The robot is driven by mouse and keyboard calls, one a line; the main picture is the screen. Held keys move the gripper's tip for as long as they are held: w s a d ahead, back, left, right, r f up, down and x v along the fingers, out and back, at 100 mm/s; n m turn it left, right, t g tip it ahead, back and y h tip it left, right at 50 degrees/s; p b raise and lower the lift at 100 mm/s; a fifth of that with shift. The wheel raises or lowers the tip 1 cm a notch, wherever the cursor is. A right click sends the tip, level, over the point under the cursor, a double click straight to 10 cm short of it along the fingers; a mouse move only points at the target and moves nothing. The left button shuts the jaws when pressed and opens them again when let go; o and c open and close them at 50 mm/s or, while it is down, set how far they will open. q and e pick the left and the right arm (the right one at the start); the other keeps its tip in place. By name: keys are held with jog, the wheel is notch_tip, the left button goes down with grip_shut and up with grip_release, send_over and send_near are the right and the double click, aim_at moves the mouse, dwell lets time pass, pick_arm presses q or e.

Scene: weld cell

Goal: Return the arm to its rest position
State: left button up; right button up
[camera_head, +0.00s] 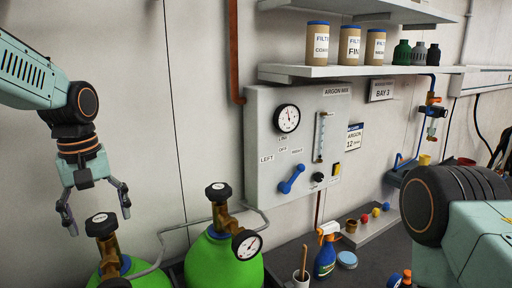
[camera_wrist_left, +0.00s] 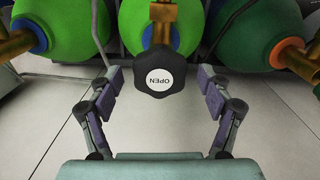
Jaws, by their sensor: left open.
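My left gripper (camera_head: 96,212) hangs from the left arm at the left of the head view, fingers pointing down and spread apart. It is empty, above and beside the black valve knob (camera_head: 102,225) of the leftmost green cylinder. In the left wrist view, the fingers of the left gripper (camera_wrist_left: 160,82) are wide apart, and a black knob marked OPEN (camera_wrist_left: 160,78) shows between them without visible contact. My right arm shows at the right edge of the head view; its gripper is out of view.
Two green cylinders (camera_head: 222,262) with brass valves and a gauge (camera_head: 246,244) stand below. A wall panel (camera_head: 262,185) has a gauge and a blue lever (camera_head: 291,179). A shelf (camera_head: 350,71) holds cans. A bench (camera_head: 350,268) holds a spray bottle (camera_head: 325,255). Bare wall lies between arm and panel.

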pick_arm(q)
jog(key=n, duration=1)
dwell(0.4)
jog(key=shift+d, duration=0.1)
dwell(0.3)
